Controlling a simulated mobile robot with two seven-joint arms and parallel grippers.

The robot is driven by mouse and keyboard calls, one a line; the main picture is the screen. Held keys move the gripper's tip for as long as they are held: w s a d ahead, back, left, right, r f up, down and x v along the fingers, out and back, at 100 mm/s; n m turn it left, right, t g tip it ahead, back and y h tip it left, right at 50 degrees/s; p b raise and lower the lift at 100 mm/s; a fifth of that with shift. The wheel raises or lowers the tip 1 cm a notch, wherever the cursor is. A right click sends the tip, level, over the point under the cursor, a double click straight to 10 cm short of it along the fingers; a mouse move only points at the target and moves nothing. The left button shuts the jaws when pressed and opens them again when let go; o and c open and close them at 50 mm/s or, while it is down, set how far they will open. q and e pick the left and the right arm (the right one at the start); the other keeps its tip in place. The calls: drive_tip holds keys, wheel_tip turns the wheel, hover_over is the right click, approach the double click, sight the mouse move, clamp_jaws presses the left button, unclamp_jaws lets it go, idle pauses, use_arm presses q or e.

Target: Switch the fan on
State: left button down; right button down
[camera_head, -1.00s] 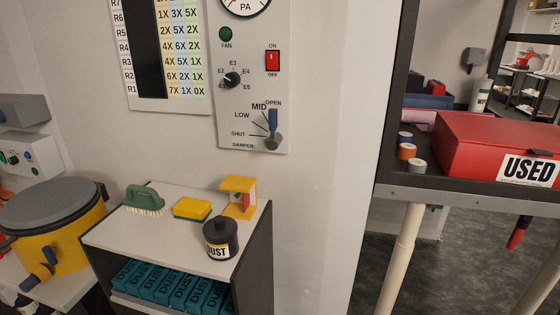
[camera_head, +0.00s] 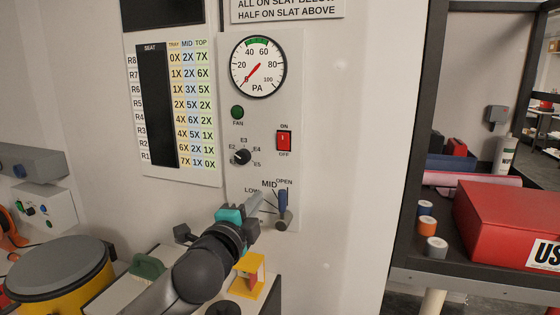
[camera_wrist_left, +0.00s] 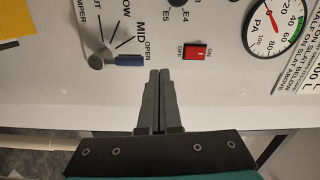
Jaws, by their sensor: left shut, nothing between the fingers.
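The red rocker switch (camera_head: 284,141) sits on the grey wall panel (camera_head: 236,184), with ON above it and OFF below; I cannot tell which side is pressed. It also shows in the left wrist view (camera_wrist_left: 196,51), just right of and beyond the fingertips. The green FAN lamp (camera_head: 237,112) looks dark. The pressure gauge (camera_head: 258,68) needle points to the low end at lower left. My left gripper (camera_head: 257,201) is shut and empty in front of the panel, below the switch; its fingers show together in the wrist view (camera_wrist_left: 160,73). My right gripper is out of view.
The blue-handled damper lever (camera_head: 282,203) points up at OPEN, close to my left gripper. A black selector knob (camera_head: 242,157) is left of the switch. A red box (camera_head: 510,225) is at right.

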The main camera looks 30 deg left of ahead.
use_arm(q)
wheel_tip(320, 180, up, 7)
drive_tip(key=m+t, duration=0.1)
drive_tip(key=shift+s+d+f+m+t, duration=0.15)
drive_tip(key=shift+s+d+m+t, duration=0.15)
drive_tip(key=shift+s+d+m, duration=0.1)
drive_tip(key=shift+w, duration=0.15)
drive_tip(key=p, duration=0.2)
approach(283, 138)
drive_tip(key=x, duration=0.7)
